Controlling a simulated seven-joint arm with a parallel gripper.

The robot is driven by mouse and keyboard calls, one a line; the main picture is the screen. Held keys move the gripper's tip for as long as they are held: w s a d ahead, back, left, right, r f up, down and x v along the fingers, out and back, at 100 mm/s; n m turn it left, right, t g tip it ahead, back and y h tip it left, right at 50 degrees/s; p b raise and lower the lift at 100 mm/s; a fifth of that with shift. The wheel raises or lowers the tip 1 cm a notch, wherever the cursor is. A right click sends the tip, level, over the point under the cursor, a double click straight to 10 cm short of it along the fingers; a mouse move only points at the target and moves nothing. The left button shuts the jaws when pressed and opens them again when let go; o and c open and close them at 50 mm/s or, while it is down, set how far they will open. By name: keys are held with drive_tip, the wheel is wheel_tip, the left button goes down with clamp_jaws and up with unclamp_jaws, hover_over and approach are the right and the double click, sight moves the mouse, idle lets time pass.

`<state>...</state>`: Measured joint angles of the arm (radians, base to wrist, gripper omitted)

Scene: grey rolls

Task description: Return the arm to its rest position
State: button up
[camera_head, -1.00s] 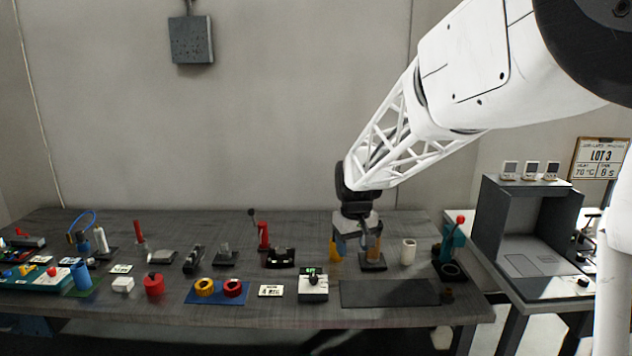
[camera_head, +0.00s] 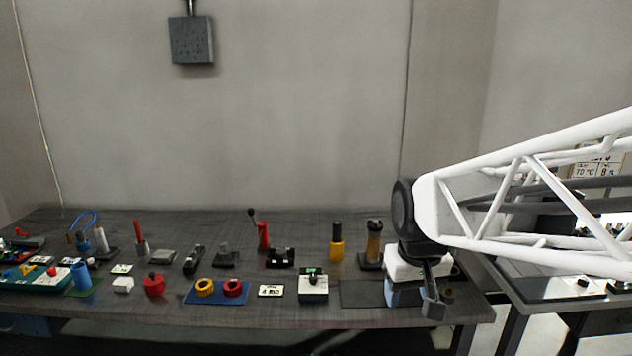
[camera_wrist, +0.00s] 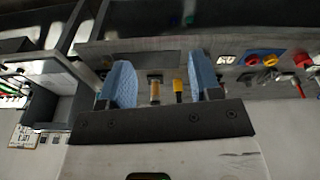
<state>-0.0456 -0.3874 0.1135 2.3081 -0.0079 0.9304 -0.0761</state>
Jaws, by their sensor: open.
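My gripper (camera_head: 414,298) hangs in front of the right end of the workbench (camera_head: 330,315) in the head view, with my white lattice arm reaching in from the right. In the wrist view, my gripper's two blue fingers (camera_wrist: 162,85) stand wide apart. Nothing is held between them. A brown-capped cylinder (camera_wrist: 155,90) and a yellow item (camera_wrist: 178,90) show beyond the gap, on the bench. My wrist hides part of the bench's right end, including the teal lever press and the white cup.
The amber cylinder (camera_head: 374,242) and yellow-black tool (camera_head: 337,243) stand at the bench's back right. A second table (camera_head: 540,290) stands at right, partly behind my arm.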

drive_tip(key=s+d+f+m, duration=0.1)
drive_tip(key=s+d+f, duration=0.1)
drive_tip(key=s, duration=1.2)
drive_tip(key=shift+s+d+f+m+t, duration=0.15)
drive_tip(key=shift+s+f+m+t, duration=0.05)
drive_tip(key=shift+f+m+t, duration=0.15)
idle(0.4)
